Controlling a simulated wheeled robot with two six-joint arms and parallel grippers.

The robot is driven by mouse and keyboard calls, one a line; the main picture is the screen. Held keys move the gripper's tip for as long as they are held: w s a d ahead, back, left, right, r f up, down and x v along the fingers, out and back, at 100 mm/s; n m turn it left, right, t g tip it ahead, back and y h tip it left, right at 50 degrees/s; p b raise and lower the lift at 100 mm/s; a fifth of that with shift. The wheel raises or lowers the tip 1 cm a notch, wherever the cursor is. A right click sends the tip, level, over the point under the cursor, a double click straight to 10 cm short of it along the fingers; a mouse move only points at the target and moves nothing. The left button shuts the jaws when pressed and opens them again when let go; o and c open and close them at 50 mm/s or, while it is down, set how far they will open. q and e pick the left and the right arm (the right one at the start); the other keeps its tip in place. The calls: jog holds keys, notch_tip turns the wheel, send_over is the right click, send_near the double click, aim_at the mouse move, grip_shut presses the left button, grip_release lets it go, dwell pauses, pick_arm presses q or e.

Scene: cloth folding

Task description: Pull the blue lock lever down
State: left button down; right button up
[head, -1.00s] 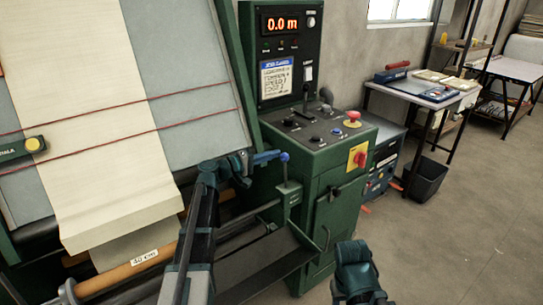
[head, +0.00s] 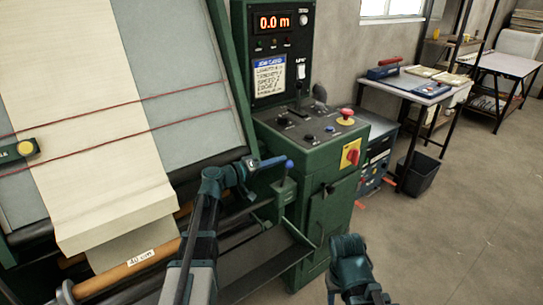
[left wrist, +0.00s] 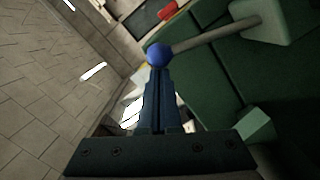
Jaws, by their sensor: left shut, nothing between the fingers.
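The blue ball knob (head: 289,164) tops the lock lever, whose short arm rises from a green block (head: 284,188) on the side of the green machine. In the left wrist view the knob (left wrist: 158,55) sits right at my fingertips, with the pale lever rod (left wrist: 215,36) running right to the block. My left gripper (head: 279,160) is shut with nothing between its fingers; its tips lie against or just above the knob, and exact contact is hard to tell. Part of my right arm shows at the bottom of the head view; its gripper is not visible.
The control panel (head: 318,127) with a red stop button (head: 345,116) and a yellow-backed red switch (head: 351,154) stands behind and right of the lever. A cream cloth (head: 90,120) hangs on the left over a wooden roller (head: 130,276). Open floor lies to the right.

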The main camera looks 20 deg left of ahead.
aim_at(287, 172)
pick_arm(q)
jog(key=s+d+m, duration=0.1)
jog(key=s+d+f+m, duration=0.1)
jog(key=s+d+m+b, duration=0.1)
jog(key=shift+d+f+m, duration=0.3)
jog(key=shift+d+f, duration=0.05)
jog(key=shift+s+d+f+b, duration=0.4)
jog(key=shift+s+d, duration=0.1)
jog(key=shift+d, duration=0.15)
pick_arm(e)
jog(key=shift+f, duration=0.95)
pick_arm(q)
jog(key=shift+s+d, duration=0.1)
